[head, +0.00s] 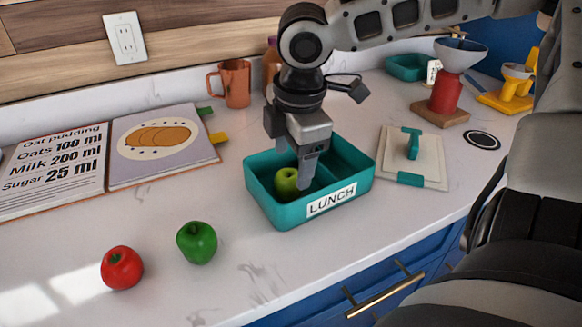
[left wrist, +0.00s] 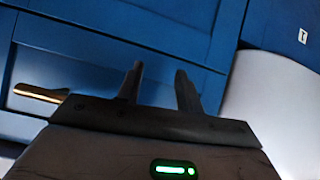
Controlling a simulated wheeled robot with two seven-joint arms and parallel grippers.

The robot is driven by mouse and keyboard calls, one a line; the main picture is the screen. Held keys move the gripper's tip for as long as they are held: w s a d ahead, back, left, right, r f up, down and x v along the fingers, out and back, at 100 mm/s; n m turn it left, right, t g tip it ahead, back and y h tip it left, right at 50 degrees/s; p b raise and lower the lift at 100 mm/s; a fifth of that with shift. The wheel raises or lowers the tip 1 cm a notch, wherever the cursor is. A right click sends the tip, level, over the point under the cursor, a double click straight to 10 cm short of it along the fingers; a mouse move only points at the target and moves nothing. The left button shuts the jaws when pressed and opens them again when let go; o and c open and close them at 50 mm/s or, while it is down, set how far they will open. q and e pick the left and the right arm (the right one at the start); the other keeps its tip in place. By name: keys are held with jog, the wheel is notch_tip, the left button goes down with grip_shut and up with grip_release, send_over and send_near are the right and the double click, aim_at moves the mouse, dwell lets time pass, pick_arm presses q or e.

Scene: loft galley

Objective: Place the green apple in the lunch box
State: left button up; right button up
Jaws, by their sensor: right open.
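The green apple (head: 286,184) is yellow-green and sits inside the teal lunch box (head: 279,212), in its left part near the front wall. The box carries a "LUNCH" label and is open at the top. My right gripper (head: 294,171) points down into the box, its fingers apart, right at the apple; one finger stands just right of the apple. The far finger is partly hidden. My left gripper (left wrist: 158,88) shows in the left wrist view, its fingers apart and nothing between them, in front of blue drawers.
A copper mug (head: 232,84) stands at the back.

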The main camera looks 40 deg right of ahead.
notch_tip(320, 180, up, 7)
jog(key=s+p, duration=0.1)
jog(key=shift+a, duration=0.2)
jog(key=shift+s, duration=0.1)
dwell(0.4)
